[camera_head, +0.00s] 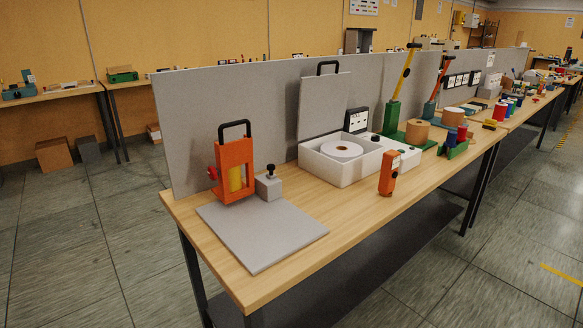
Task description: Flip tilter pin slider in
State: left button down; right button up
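What looks like the tilter is an orange upright frame (236,171) with a black handle on top and a yellow cylinder inside. It stands at the back of a grey plate (262,236) at the near left end of the table. A red knob (212,172) sticks out of the frame's left side. A small grey block (268,187) with a black knob (271,168) stands right beside the frame. I cannot tell which of these is the pin slider, or whether a pin is in or out. Neither of my grippers is in view.
A grey partition (230,105) runs behind the wooden table (330,218). Right of the plate is a white open box (340,170) with a white roll and a raised grey lid (324,105). An orange upright device (388,173) stands near the front edge. Floor in front is clear.

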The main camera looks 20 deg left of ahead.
aim_at(271, 168)
jog(key=i+l+u, duration=0.1)
jog(key=l, duration=0.25)
jog(key=i+l, duration=0.3)
jog(key=i+l+u, duration=0.15)
jog(key=l, duration=0.35)
jog(key=i+l, duration=0.25)
jog(key=l, duration=0.15)
jog(key=u, duration=0.05)
